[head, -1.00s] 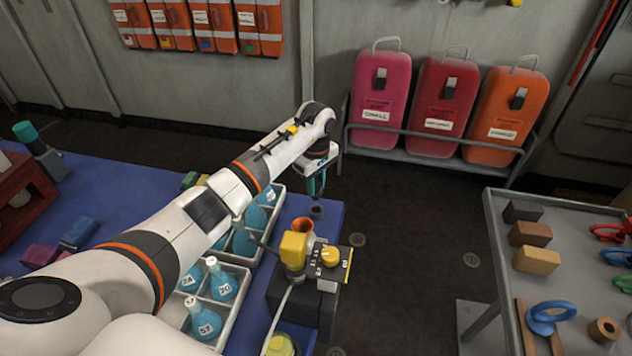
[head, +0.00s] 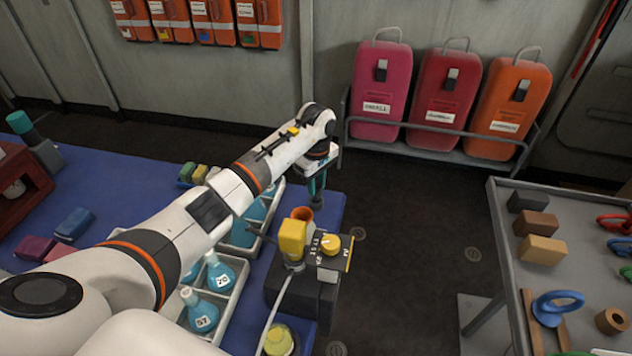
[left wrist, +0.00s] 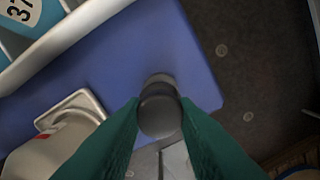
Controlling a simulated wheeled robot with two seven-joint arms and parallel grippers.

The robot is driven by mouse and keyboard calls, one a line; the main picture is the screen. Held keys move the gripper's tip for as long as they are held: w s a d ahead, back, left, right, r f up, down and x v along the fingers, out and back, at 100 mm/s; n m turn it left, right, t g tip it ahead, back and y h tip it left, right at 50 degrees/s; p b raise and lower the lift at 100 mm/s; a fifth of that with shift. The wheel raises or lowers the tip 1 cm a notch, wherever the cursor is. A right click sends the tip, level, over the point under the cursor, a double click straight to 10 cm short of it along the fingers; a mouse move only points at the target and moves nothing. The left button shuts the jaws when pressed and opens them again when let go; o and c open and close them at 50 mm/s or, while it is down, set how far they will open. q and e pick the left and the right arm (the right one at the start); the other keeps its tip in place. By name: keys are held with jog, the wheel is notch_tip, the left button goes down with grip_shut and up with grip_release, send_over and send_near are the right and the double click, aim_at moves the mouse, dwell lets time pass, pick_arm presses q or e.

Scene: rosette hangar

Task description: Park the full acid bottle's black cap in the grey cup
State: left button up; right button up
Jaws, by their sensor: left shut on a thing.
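My left gripper (head: 317,192) points down over the far right corner of the blue bench. It is shut on a black cap (left wrist: 160,112), seen between the green fingers in the left wrist view. A grey cup (left wrist: 160,79) shows just behind the cap and is partly covered by it. I cannot tell whether the cap is inside the cup or just above it. In the head view the fingertips hide most of the cup. I cannot pick out which bottle is the full acid bottle. My right gripper is not in view.
White trays (head: 238,272) of blue flasks stand under my left arm. A grey table (head: 570,265) with coloured pieces is at right, across open floor.

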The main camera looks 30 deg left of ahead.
pick_arm(q)
jog(key=shift+f, duration=0.15)
jog(key=shift+f+b, duration=0.75)
jog(key=shift+b, duration=0.05)
dwell(0.4)
jog(key=shift+f+b, duration=0.45)
jog(key=shift+b, duration=0.05)
jog(key=o, duration=1.5)
jog(key=shift+r+p, duration=1.85)
jog(key=shift+r, duration=1.2)
